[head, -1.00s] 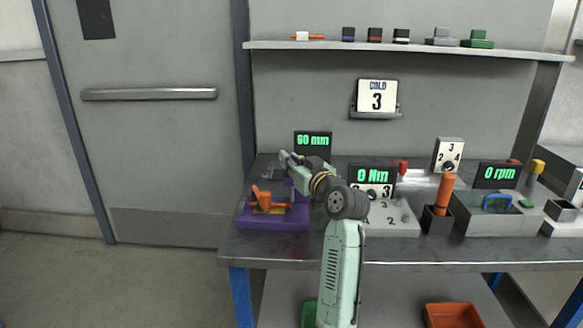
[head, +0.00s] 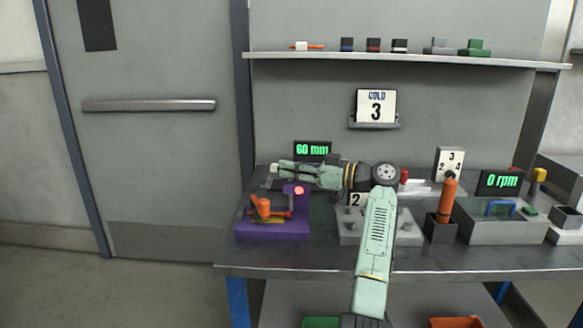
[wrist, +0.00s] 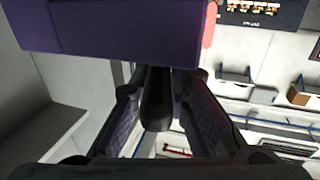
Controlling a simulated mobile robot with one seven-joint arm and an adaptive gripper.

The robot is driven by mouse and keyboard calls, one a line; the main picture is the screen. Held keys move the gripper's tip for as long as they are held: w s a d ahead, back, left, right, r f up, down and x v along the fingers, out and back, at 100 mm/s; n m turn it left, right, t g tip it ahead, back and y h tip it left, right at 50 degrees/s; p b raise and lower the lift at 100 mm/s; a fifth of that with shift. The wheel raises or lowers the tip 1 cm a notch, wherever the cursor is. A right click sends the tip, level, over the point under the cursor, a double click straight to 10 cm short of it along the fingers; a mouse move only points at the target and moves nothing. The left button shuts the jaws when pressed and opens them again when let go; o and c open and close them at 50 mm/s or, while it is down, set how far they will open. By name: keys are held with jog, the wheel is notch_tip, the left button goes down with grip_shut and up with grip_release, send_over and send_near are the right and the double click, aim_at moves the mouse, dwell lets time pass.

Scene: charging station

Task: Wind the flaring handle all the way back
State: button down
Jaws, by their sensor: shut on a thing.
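The purple flaring stand (head: 262,230) sits at the left end of the bench, with a lit red lamp (head: 299,190) on its upright. An orange piece (head: 262,207) stands on its front left. In the head view my gripper (head: 274,170) reaches left past the top of the upright. In the wrist view my gripper (wrist: 163,82) is shut on a dark, rounded handle (wrist: 155,112) that sticks out from the purple body (wrist: 120,30). The handle is hidden in the head view.
A green display (head: 312,149) reading 60 mm stands behind my wrist. A grey block with pegs (head: 378,232), an orange-handled tool in a dark holder (head: 446,200) and a 0 rpm display (head: 500,181) stand to the right. The bench's front left is clear.

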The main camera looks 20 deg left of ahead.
jog(key=shift+g, duration=0.3)
jog(key=c, duration=1.6)
grip_release()
jog(key=shift+a, duration=0.1)
jog(key=shift+o, duration=0.2)
jog(key=d, duration=1.2)
jog(key=shift+w, duration=0.3)
